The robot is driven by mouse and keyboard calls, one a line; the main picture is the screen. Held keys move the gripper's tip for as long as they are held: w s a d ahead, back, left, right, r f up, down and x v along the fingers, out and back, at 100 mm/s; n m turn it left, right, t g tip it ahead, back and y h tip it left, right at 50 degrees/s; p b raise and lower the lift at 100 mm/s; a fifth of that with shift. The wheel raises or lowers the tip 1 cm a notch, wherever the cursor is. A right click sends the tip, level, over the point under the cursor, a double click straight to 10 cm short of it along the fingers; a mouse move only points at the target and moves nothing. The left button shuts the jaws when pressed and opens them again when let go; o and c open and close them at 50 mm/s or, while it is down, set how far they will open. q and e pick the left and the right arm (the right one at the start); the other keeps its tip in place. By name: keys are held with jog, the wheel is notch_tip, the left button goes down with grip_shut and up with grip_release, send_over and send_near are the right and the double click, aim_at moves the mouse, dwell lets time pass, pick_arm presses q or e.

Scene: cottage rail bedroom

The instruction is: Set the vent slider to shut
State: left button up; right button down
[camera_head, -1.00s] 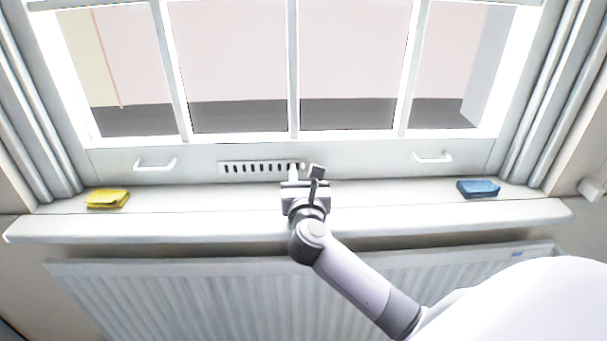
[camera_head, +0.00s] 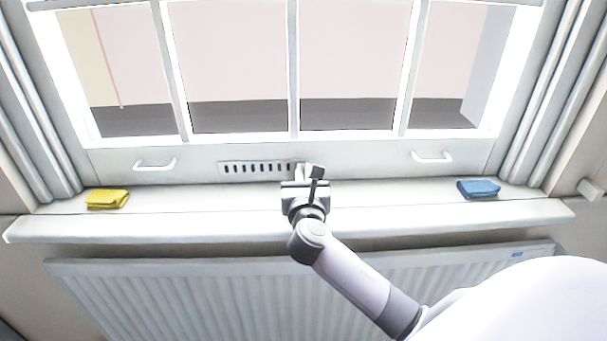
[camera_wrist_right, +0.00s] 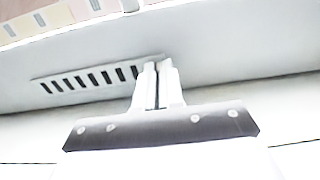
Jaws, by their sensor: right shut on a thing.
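The vent (camera_head: 256,168) is a pale strip with a row of dark slots, set in the window's bottom rail. In the right wrist view the vent (camera_wrist_right: 88,79) shows several slots open and dark. My right gripper (camera_head: 303,172) is at the vent's right end, its fingers shut on the slider's small knob. In the right wrist view the gripper (camera_wrist_right: 157,70) has its fingers close together at the right end of the slot row. The fingers hide most of the knob. My left gripper is not in view.
A yellow folded cloth (camera_head: 107,199) lies on the left of the sill (camera_head: 200,225), a blue one (camera_head: 478,189) on the right. White handles (camera_head: 155,165) (camera_head: 432,157) flank the vent. A radiator (camera_head: 190,300) stands below.

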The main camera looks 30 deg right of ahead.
aim_at(289, 165)
dwell(0.9)
jog(key=shift+w+a+p, duration=0.2)
jog(key=shift+w+a, duration=0.2)
jog(key=shift+a, duration=0.3)
jog(key=shift+w+a+p, duration=0.15)
jog(key=shift+w+a, duration=0.2)
jog(key=shift+a, duration=0.3)
jog(key=c, duration=1.2)
grip_release()
jog(key=shift+c, duration=0.2)
jog(key=shift+v, duration=3.6)
